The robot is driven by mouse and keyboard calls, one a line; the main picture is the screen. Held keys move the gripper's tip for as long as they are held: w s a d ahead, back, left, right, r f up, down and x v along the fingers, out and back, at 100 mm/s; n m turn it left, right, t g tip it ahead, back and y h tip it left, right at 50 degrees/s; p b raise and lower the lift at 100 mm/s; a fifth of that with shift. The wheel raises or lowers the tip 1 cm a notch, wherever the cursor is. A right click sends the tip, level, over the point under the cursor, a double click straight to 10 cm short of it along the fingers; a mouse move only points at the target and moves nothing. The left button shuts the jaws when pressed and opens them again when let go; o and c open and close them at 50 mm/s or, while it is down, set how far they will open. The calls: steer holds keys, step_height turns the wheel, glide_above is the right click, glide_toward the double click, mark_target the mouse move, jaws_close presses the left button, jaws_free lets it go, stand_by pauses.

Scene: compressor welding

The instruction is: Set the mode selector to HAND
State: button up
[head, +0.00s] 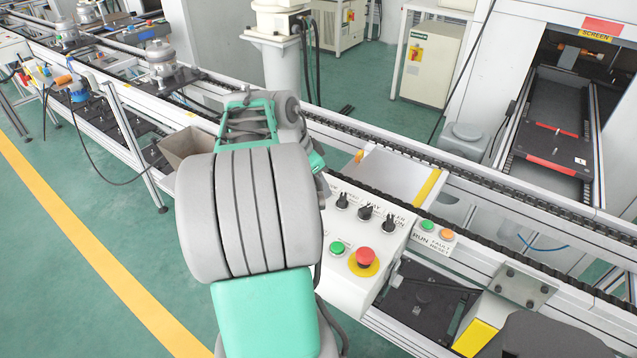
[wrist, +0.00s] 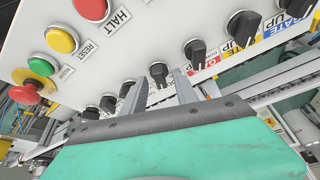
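The control panel (wrist: 140,40) fills the upper part of the wrist view, tilted, with several black selector knobs in a row. One black selector knob (wrist: 158,72) lies between the two grey fingers of my gripper (wrist: 160,87). The fingers are apart; I cannot tell whether either touches the knob. More knobs (wrist: 195,50) sit to the right and others (wrist: 108,103) to the lower left. No mode or HAND label is readable, so I cannot tell which knob is the mode selector. In the head view my arm hides the gripper's fingertips.
The wrist view shows a red HALT button (wrist: 92,8), a yellow RESET button (wrist: 62,40), a green button (wrist: 41,66) and a red mushroom button (wrist: 27,93). In the head view a white control box (head: 350,232) beside the conveyor (head: 480,182) carries knobs and an emergency stop (head: 365,256).

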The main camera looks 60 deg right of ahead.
jaws_close()
steer(key=shift+n+b, duration=0.3)
steer(key=shift+n, duration=0.1)
steer(key=n+b, duration=0.1)
steer(key=n+t+b, duration=0.1)
steer(key=n, duration=0.1)
steer(key=shift+s+f+t+h+b, duration=0.15)
steer(key=shift+t+h+b, duration=0.15)
steer(key=n+t+b, duration=0.1)
steer(key=n, duration=0.1)
steer(key=n+b, duration=0.1)
steer(key=n, duration=0.2)
steer(key=shift+s+t+b, duration=0.15)
steer(key=shift+t+b, duration=0.2)
steer(key=shift+t, duration=0.05)
stand_by(0.4)
steer(key=shift+o, duration=0.4)
jaws_free()
steer(key=shift+a+r, duration=0.1)
steer(key=shift+r, duration=0.15)
